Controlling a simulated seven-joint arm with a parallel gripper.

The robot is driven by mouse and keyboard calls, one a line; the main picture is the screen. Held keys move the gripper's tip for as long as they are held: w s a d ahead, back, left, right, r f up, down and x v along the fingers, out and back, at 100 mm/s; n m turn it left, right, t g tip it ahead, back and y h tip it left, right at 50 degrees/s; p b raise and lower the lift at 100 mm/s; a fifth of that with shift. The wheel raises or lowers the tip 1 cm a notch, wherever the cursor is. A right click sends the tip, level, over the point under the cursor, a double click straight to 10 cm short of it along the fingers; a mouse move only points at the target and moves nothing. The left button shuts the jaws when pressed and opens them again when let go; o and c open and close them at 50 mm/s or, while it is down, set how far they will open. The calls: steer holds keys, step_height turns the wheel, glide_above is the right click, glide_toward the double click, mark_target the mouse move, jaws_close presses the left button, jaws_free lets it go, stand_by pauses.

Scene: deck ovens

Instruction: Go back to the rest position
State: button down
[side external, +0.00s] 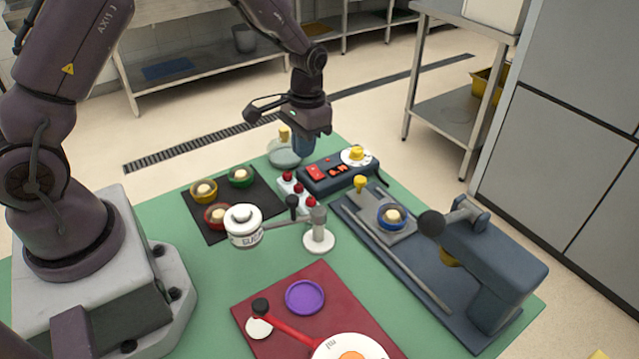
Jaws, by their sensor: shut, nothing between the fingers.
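My gripper (303,146) points down above the far part of the green table, close to the dark control box (338,171). The box carries a red switch and a white dial with a yellow knob (356,154). My gripper is shut with nothing in it. Its fingertips partly overlap the glass bowl and the box's left end in the picture. I cannot tell whether they touch anything.
A black mat (214,233) holds red, yellow and green cups. A sugar pot (243,227), a white stand (319,240) and a grey press (500,262) holding a blue cup (393,217) stand nearby. A dark red board (267,302) lies in front.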

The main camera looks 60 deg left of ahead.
steer(key=s+d+r+t, duration=0.3)
steer(key=s+r, duration=0.7)
steer(key=r, duration=0.1)
steer(key=s+d+r+t, duration=0.3)
steer(key=s+r, duration=0.7)
steer(key=r, duration=0.2)
steer(key=shift+r+m+t, duration=0.3)
stand_by(0.5)
